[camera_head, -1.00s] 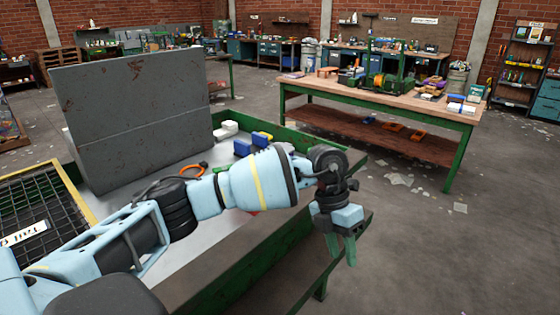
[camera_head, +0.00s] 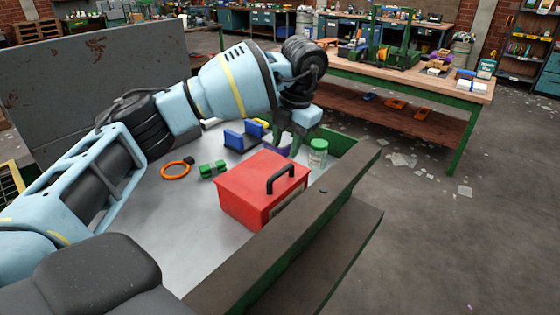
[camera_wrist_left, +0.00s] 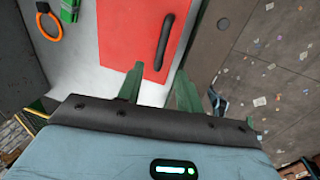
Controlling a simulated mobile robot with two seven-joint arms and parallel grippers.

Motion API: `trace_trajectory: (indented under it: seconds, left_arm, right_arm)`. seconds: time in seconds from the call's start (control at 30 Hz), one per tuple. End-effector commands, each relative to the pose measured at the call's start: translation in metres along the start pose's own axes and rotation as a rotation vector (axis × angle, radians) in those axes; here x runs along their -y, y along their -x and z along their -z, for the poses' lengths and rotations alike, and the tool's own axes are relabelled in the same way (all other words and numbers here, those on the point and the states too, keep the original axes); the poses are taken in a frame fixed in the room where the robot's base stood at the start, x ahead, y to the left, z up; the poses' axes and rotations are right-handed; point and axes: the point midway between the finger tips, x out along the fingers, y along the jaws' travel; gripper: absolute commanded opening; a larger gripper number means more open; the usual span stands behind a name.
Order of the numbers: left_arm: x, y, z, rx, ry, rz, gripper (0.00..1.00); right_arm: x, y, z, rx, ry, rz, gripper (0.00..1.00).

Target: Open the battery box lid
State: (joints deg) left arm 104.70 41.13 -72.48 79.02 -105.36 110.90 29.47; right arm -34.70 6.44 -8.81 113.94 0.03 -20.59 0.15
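The red box (camera_head: 255,192) with a black handle (camera_head: 280,178) on its closed lid sits on the grey belt surface, near the front rail. I take it to be the battery box. My left gripper (camera_head: 288,143) is behind the box in the head view, fingers pointing down, apart from the handle. In the left wrist view the two green fingers (camera_wrist_left: 158,75) are spread with nothing between them. The red lid (camera_wrist_left: 127,30) and the handle (camera_wrist_left: 165,42) lie just beyond the fingertips there. My right gripper is not in view.
A green-lidded jar (camera_head: 318,155) stands right of my left gripper. A blue object (camera_head: 240,139), green part (camera_head: 213,169) and orange ring (camera_head: 176,170) lie left of the box. A tall grey panel (camera_head: 70,85) rises at the left. The green rail (camera_head: 345,165) bounds the belt.

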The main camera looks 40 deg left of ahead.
Motion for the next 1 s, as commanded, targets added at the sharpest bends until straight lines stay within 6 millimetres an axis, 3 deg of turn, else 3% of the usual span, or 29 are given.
trace_trajectory:
  seconds: [0.17,0.7,1.0]
  left_arm:
    - [0.000,-0.005,0.000,-0.002,0.000,0.000,0.36]
    - [0.000,-0.073,0.000,0.000,0.000,0.001,0.36]
    - [0.000,-0.078,0.000,0.001,-0.001,0.001,0.36]
  right_arm:
    - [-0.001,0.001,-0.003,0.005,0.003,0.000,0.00]
    - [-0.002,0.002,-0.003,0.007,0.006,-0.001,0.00]
    - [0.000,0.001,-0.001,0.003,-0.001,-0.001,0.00]
